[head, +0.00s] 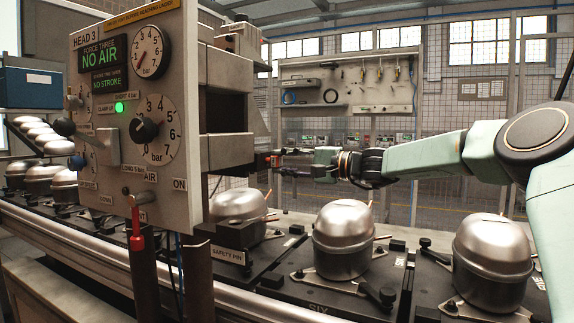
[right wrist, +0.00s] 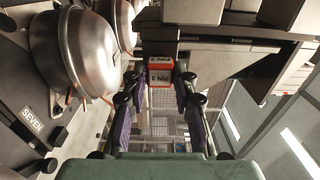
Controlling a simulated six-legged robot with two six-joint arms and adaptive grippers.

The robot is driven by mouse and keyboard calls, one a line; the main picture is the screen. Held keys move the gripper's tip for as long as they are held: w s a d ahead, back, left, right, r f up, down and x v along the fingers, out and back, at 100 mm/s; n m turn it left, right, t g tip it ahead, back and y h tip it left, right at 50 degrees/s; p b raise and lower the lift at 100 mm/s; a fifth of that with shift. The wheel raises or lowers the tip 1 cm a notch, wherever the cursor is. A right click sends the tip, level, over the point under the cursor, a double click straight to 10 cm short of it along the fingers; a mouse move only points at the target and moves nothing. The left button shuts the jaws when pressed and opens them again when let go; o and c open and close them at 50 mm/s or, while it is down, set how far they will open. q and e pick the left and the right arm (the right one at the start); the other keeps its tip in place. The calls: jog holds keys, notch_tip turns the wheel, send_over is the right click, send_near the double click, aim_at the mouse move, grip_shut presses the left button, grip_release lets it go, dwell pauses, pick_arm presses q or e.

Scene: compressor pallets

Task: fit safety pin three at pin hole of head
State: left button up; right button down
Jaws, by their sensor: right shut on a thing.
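My right gripper (head: 281,161) reaches in from the right at the right side of head 3, a grey machine head (head: 227,110). Its fingers show in the right wrist view (right wrist: 160,98), shut on safety pin three, whose red and white tag (right wrist: 160,78) carries upside-down lettering like "PIN 3". In the head view a small red part of the pin (head: 275,160) shows at the fingertips, close beside the head's dark right edge. The pin's shaft and the pin hole are hidden, so I cannot tell whether the pin is in the hole. My left gripper is out of view.
The control panel (head: 107,175) with gauges fills the left. Silver compressors (head: 343,240) stand on black pallets along the line below my right arm. A tool board (head: 345,95) hangs behind.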

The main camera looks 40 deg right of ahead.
jog(key=shift+w+a+b, duration=0.35)
jog(key=shift+w, duration=0.25)
jog(key=c, duration=1)
grip_release()
jog(key=p+v, duration=0.4)
jog(key=v, duration=0.1)
jog(key=shift+s+r, duration=0.1)
jog(key=shift+r, duration=0.15)
jog(key=shift+f+p+v, duration=0.15)
jog(key=shift+p+v, duration=0.8)
jog(key=shift+p, duration=1.95)
jog(key=shift+f+p+v, duration=0.1)
jog(key=shift+p+v, duration=0.8)
jog(key=shift+p, duration=1.95)
